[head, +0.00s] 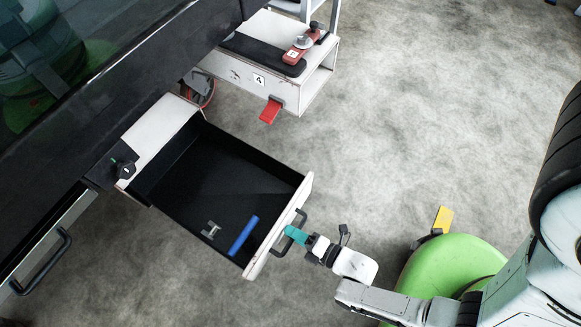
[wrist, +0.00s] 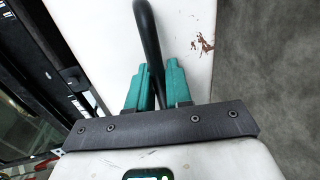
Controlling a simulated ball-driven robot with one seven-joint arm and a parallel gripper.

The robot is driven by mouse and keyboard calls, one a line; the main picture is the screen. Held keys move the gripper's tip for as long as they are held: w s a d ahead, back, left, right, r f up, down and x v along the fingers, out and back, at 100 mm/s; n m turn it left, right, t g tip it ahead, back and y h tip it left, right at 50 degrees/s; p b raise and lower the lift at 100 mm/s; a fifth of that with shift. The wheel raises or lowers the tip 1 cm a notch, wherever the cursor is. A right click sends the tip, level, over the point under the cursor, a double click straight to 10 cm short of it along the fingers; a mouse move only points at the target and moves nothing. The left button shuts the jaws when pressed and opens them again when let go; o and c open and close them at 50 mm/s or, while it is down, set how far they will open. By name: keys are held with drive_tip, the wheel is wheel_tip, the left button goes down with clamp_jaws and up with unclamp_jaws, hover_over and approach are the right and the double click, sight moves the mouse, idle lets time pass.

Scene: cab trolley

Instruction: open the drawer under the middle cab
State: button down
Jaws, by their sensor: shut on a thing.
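A drawer (head: 279,230) with a white front and black inside is pulled well out from under the dark unit. A blue bar (head: 243,236) and a small grey piece (head: 211,230) lie in it. The drawer's black handle (head: 303,216) is on its front. My gripper (head: 290,231) has teal fingers and is shut on this handle. In the wrist view the handle (wrist: 147,30) runs between the two fingers (wrist: 160,78), with the white drawer front (wrist: 95,35) behind it. The fingers partly hide the handle.
A white unit marked 4 (head: 259,80) stands at the top, with a red lever (head: 270,110) on it and a red device (head: 297,52) on top. Another black handle (head: 44,262) is at lower left. The grey floor (head: 430,110) to the right is clear.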

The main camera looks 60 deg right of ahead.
drive_tip(key=shift+s, duration=0.1)
idle(0.3)
drive_tip(key=c, duration=1.2)
unclamp_jaws()
drive_tip(key=shift+s, duration=0.1)
